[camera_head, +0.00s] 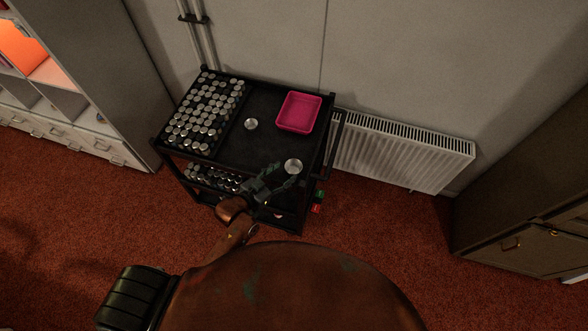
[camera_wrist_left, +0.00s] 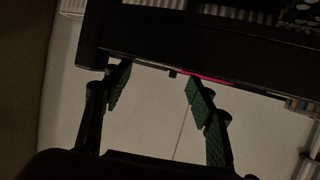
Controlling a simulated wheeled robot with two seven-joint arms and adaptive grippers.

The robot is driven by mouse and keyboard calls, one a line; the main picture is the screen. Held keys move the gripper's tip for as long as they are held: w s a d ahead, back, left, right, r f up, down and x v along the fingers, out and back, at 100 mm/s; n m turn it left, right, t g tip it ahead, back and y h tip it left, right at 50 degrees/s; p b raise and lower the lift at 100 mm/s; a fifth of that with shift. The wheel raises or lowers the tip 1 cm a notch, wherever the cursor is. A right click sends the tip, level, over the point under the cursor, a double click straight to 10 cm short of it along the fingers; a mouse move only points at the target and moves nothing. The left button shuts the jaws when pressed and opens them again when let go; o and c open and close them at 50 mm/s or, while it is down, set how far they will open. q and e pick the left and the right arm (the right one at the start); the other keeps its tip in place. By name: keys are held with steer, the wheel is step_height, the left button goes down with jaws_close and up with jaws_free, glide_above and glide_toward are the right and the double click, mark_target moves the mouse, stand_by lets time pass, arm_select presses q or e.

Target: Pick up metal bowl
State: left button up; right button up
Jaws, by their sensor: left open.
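A small round metal bowl (camera_head: 293,166) sits near the front right corner of the black cart's top (camera_head: 225,152). A second, similar shiny round piece (camera_head: 251,124) lies farther back on the same top. My left gripper (camera_head: 281,176) is open and empty at the cart's front edge, just in front of the nearer bowl in the picture. In the left wrist view the green-padded fingers (camera_wrist_left: 158,94) are spread apart with nothing between them, and a dark cart edge crosses above. I cannot make out a bowl in that view. My right gripper does not show.
A pink tray (camera_head: 298,112) sits at the back right of the cart top. Several rows of small silver-topped jars (camera_head: 205,110) fill its left side. A white radiator (camera_head: 400,151) stands right of the cart. A dark cabinet (camera_head: 520,225) is at far right.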

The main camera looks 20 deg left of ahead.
mark_target(298, 163)
arm_select(q)
steer(key=b+x, duration=0.1)
steer(key=x, duration=0.5)
steer(key=shift+w+d+f, duration=0.1)
steer(key=shift+d+f, duration=0.1)
steer(key=shift+c, duration=0.6)
steer(key=c, duration=0.7)
